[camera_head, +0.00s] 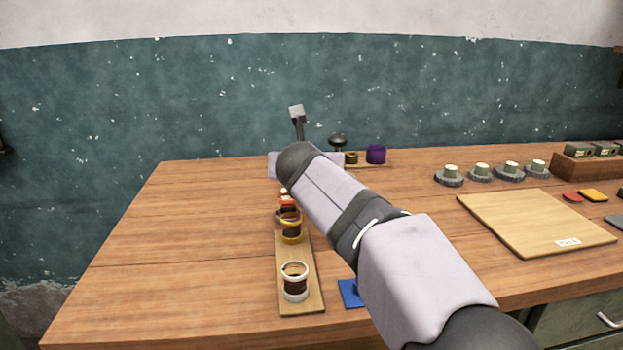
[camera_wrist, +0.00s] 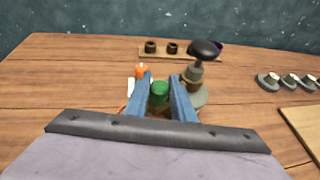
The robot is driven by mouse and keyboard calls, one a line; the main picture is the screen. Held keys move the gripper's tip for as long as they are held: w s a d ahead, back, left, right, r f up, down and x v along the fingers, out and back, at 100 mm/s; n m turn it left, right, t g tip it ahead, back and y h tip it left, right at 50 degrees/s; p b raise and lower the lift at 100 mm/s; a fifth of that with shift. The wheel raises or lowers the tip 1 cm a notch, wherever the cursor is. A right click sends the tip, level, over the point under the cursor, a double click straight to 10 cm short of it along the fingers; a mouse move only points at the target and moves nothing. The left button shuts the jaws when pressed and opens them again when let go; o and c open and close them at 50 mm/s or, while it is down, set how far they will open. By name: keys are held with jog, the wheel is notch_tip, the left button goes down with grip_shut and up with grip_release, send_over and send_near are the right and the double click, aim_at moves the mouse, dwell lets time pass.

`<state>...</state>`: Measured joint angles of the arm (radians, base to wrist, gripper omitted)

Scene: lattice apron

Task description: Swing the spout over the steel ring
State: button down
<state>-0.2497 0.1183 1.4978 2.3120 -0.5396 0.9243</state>
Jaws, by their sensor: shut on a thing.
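My gripper (camera_wrist: 161,82) shows in the wrist view, its two blue fingers shut on a green piece (camera_wrist: 159,92). I cannot tell whether this piece is part of the spout. A dark round knob (camera_wrist: 206,49) on a grey-green stand rises just right of the fingers; the knob also shows in the head view (camera_head: 338,139). My arm hides the gripper and most of the spout's area in the head view.
A red-orange piece (camera_head: 286,200) stands at the strip's far end. A back board bears a purple cylinder (camera_head: 376,154) and dark small cylinders (camera_wrist: 151,46). A blue square (camera_head: 350,293) lies beside the strip. Several round knobs (camera_head: 481,171) and a pale board (camera_head: 535,222) are at right. The table's left is clear.

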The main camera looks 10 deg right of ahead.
jog(key=shift+w+a+m+g+h+p, duration=0.2)
jog(key=shift+w+m+h, duration=0.2)
jog(key=shift+m+h, duration=0.3)
jog(key=shift+w+a+m+g+h+p, duration=0.2)
jog(key=shift+w+m+h, duration=0.2)
jog(key=shift+m+h, duration=0.25)
jog(key=c, duration=1.5)
grip_release()
jog(key=shift+v, duration=3.65)
